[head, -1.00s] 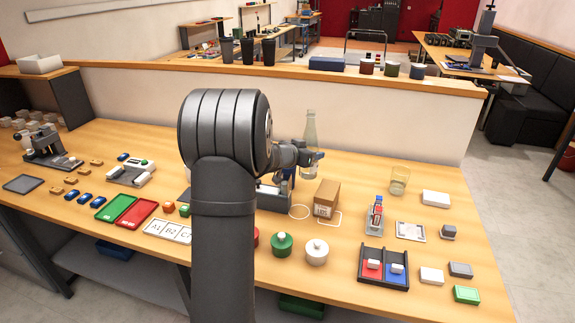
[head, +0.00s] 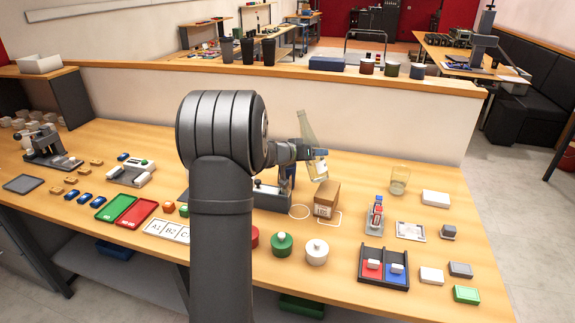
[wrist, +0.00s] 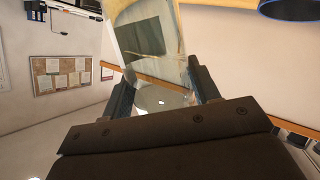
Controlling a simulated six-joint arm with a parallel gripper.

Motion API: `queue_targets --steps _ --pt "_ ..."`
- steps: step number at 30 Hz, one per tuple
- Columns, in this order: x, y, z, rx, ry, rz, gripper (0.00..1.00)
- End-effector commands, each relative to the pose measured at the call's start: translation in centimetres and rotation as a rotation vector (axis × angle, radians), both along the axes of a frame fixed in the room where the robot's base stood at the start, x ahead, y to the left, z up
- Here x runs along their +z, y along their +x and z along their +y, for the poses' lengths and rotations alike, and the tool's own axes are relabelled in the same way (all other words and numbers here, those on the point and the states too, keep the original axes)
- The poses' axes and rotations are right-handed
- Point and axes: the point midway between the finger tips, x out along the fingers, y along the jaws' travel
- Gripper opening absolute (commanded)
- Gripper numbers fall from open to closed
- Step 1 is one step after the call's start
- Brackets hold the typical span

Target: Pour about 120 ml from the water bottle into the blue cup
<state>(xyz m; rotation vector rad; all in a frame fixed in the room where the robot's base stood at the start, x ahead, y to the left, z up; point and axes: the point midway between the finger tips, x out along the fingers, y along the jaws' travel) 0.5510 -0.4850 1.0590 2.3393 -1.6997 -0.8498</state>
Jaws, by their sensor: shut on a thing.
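The clear glass water bottle (head: 308,130) is off the table, tilted with its neck leaning left and its base to the lower right. My gripper (head: 314,154) is shut on it.
A brown box (head: 327,199) stands just below the bottle. A clear glass (head: 399,180) and a white block (head: 436,198) stand to the right. Green (head: 281,245) and white (head: 317,252) lidded pots are in front. A low wall (head: 400,115) runs behind the table.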

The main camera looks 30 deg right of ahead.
Motion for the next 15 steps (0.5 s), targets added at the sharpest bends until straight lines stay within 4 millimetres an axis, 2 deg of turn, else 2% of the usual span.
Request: queue_targets --steps 8,15 --pt "-0.4 -0.2 -0.1 0.001 -0.058 0.208 0.15" --pt "-0.9 -1.2 -0.3 0.000 -0.096 0.355 0.15"
